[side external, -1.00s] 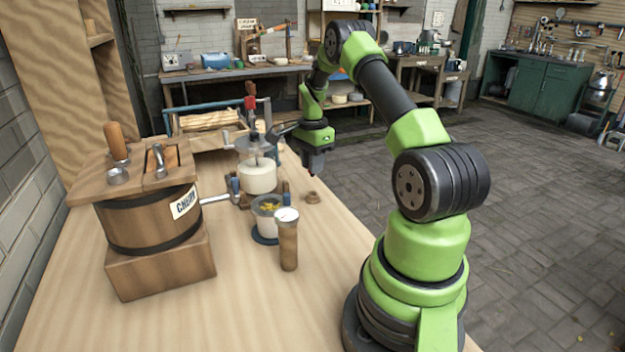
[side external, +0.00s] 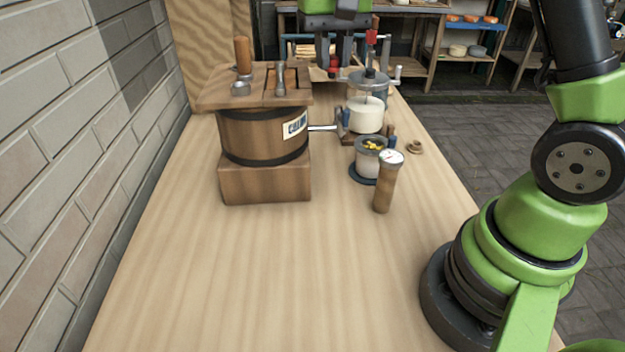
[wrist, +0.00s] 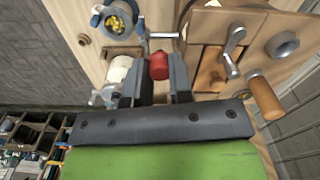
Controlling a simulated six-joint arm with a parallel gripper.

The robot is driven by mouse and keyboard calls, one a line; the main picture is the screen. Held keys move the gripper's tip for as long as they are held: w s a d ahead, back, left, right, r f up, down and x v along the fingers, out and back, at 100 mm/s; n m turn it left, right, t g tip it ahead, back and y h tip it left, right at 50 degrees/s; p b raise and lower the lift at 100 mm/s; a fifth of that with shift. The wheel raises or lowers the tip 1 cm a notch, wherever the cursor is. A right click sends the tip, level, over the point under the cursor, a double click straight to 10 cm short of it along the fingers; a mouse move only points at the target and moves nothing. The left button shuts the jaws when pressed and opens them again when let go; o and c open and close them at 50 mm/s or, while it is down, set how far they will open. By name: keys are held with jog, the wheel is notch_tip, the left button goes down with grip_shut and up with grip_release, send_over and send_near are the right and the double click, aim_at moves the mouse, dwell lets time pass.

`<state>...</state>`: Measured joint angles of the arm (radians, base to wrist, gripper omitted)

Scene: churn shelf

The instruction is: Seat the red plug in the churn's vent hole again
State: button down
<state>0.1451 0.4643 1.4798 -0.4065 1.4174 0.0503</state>
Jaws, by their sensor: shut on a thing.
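The red plug (wrist: 158,66) is between the two fingers of my gripper (wrist: 157,84) in the wrist view, and the gripper is shut on it. In the side view my gripper (side external: 335,62) hangs fingers-down, beyond and to the right of the churn's lid. The wooden churn (side external: 262,135) stands on a block, with a label on its side. Its lid (side external: 215,97) carries a metal lever, a small metal cup and an upright wooden handle. In the wrist view the churn's lid (wrist: 208,55) lies right of the plug. I cannot make out the vent hole clearly.
A glass jar of white liquid (side external: 366,115) with a red-topped handle stands right of the churn, near my gripper. A cup with yellow bits (side external: 369,160), a dial-topped wooden cylinder (side external: 384,188) and a small brown ring (side external: 414,147) stand nearby. The front of the table is clear.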

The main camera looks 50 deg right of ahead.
jog(key=s+a+r+n, duration=0.2)
jog(key=a+n, duration=0.1)
jog(key=a, duration=0.2)
jog(key=w+d+f+m, duration=0.1)
jog(key=d+f+m, duration=0.35)
jog(key=d, duration=0.45)
jog(key=w+d+f+m, duration=0.1)
jog(key=d+f+m, duration=0.2)
jog(key=d+m, duration=0.45)
jog(key=s+d+f+m, duration=0.3)
jog(key=d+f+m, duration=0.1)
jog(key=d, duration=0.3)
jog(key=s+d+f+m, duration=0.3)
jog(key=s+d+m, duration=0.1)
jog(key=d, duration=0.3)
jog(key=shift+s+d+f, duration=0.15)
jog(key=shift+s+f, duration=0.1)
jog(key=shift+f, duration=0.1)
notch_tip(320, 180, down, 10)
jog(key=shift+r, duration=0.2)
jog(key=shift+f, duration=0.15)
jog(key=c, duration=1)
grip_release()
